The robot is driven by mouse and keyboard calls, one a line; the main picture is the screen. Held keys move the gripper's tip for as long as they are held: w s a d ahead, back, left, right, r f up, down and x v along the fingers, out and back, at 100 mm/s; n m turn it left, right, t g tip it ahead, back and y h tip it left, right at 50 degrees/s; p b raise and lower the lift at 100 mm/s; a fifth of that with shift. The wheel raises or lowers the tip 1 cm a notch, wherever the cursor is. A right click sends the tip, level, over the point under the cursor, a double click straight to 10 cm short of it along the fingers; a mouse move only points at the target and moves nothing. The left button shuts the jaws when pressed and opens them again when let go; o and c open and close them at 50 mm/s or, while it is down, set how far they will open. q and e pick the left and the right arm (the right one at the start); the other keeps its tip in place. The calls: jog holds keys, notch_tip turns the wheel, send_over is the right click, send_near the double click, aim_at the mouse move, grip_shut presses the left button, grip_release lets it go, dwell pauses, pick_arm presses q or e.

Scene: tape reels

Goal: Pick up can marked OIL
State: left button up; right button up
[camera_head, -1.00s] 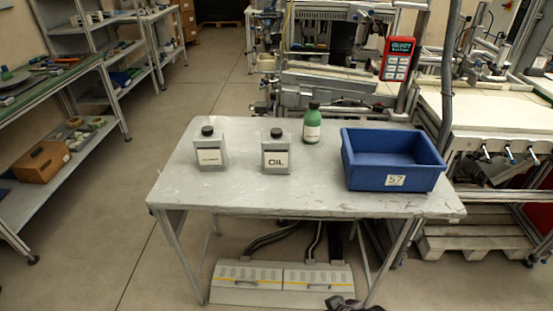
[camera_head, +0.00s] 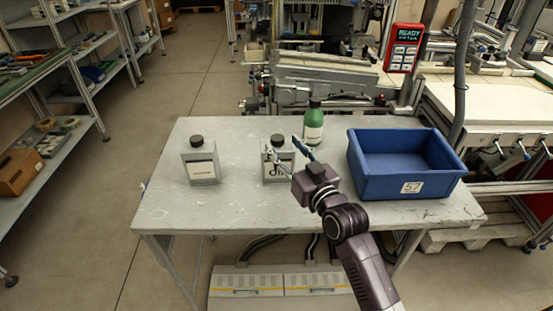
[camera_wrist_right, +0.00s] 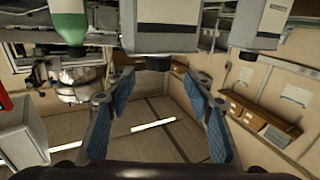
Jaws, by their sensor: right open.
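The grey can marked OIL (camera_head: 277,176) stands upright on the grey table with its dark cap up. My right gripper (camera_head: 282,146) is open and empty, and its fingers cover part of the can's top and label. In the right wrist view, which is upside down, the OIL can (camera_wrist_right: 160,28) hangs at the top middle. There my right gripper (camera_wrist_right: 159,82) has its blue-padded fingers spread apart, with the can's cap beyond the gap. I cannot tell contact, but nothing is held. My left gripper is not in view.
A similar labelled can (camera_head: 200,163) stands to the left. A green bottle (camera_head: 314,124) stands close behind, to the right. A blue bin (camera_head: 408,188) marked 57 takes up the table's right side. The table's front left (camera_head: 175,214) is clear.

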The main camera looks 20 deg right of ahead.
aim_at(277, 137)
jog(key=w, duration=0.2)
jog(key=shift+w+a+p, duration=0.1)
jog(key=shift+w+p, duration=0.2)
jog(key=shift+w, duration=0.05)
jog(key=shift+w+a+f, duration=0.1)
jog(key=shift+w+f, duration=0.1)
jog(key=shift+w, duration=1.05)
jog(key=shift+c, duration=0.3)
jog(key=c, duration=0.7)
grip_shut()
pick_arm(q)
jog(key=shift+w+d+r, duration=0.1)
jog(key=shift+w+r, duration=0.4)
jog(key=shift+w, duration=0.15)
pick_arm(e)
jog(key=shift+r, duration=0.1)
